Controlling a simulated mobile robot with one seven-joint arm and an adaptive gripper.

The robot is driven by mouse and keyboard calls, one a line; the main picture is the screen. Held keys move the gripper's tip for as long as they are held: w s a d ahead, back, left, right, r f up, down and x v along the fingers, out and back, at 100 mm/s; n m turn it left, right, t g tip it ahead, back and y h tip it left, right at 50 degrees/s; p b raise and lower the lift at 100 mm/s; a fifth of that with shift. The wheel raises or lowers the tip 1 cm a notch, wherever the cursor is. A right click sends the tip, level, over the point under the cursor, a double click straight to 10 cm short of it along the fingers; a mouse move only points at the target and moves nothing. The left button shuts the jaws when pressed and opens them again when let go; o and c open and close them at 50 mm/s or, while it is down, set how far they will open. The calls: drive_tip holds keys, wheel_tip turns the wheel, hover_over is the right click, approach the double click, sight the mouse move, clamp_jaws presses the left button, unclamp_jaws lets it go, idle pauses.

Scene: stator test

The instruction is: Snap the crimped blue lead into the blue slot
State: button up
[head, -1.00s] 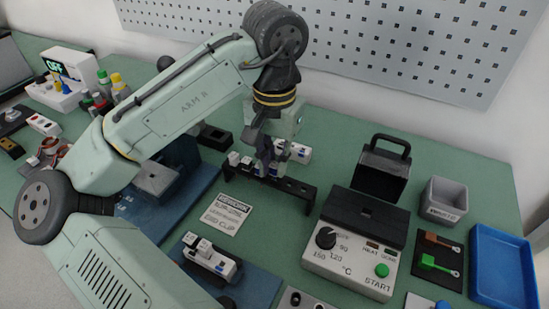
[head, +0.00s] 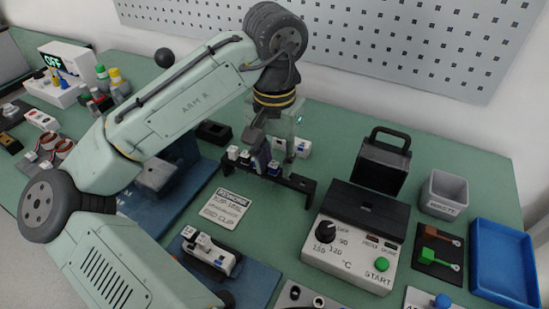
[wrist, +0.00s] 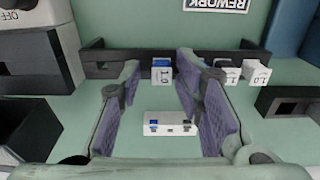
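My gripper (head: 262,160) is at the black rack (head: 298,184). In the wrist view my gripper (wrist: 157,62) is open, its two purple-padded fingers on either side of a white block with a blue top (wrist: 162,76) in the rack, with a gap showing at least on the left. A white connector piece with blue marks (wrist: 170,124) lies on the bench beyond the rack; it also shows in the head view (head: 302,148). I cannot make out a crimped blue lead or a blue slot for certain. A white module (head: 212,254) sits on a blue plate at the front.
More white labelled blocks (wrist: 230,74) stand in the rack beside the fingers. A heater box with a green START button (head: 350,247), a black handled box (head: 382,164), a grey waste bin (head: 444,194) and a blue tray (head: 503,264) stand to the right. A printed REWORK card (head: 228,209) lies in front.

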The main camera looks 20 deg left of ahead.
sight(274, 164)
drive_tip(key=shift+a, duration=0.1)
idle(0.3)
drive_tip(key=shift+r, duration=0.4)
wheel_tip(274, 164, up, 11)
